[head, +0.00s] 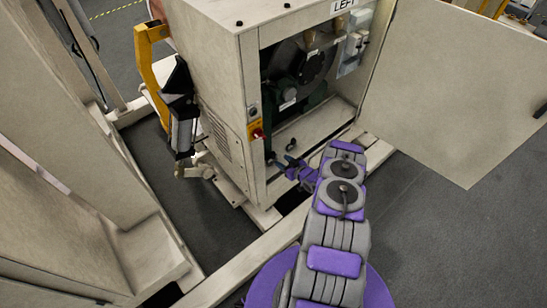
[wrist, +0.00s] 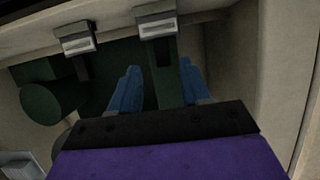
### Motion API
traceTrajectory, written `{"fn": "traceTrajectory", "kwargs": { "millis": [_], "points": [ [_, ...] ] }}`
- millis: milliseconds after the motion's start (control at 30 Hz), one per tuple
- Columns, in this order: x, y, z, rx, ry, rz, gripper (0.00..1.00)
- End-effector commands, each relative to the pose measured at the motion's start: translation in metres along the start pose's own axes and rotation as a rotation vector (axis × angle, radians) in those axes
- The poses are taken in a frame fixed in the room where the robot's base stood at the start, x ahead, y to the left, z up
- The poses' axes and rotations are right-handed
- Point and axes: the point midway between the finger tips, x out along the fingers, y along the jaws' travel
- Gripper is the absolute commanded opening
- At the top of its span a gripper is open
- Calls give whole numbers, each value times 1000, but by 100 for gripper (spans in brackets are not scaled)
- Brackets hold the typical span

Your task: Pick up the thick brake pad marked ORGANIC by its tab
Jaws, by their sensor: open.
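My gripper (head: 279,162) is at the lower opening of the cabinet (head: 215,85) marked LEFT. In the wrist view my gripper's (wrist: 158,70) two blue fingers are apart, with a dark green upright bar between and beyond them. Two light grey blocks with paler front plates, one at left (wrist: 76,40) and one at centre (wrist: 157,24), sit beyond the fingertips. No lettering is readable on them, and I cannot tell whether either is the ORGANIC brake pad or its tab. Nothing shows held between the fingers.
The cabinet door (head: 465,85) stands open on the right. A dark round machine part (head: 300,65) fills the cabinet's upper inside. A pale wall (wrist: 243,60) is close right of the fingers. A dark green cylinder (wrist: 52,98) is at left. Pale beams (head: 240,275) run along the floor.

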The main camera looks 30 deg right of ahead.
Motion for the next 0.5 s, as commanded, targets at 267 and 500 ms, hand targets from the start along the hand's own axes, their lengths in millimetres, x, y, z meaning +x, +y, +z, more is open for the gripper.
{"fn": "traceTrajectory", "kwargs": {
  "millis": [267, 500],
  "points": [
    [32, -1, 0, -3, 5, -1, 47],
    [54, 1, 2, -1, 2, 0, 47]
  ]
}}
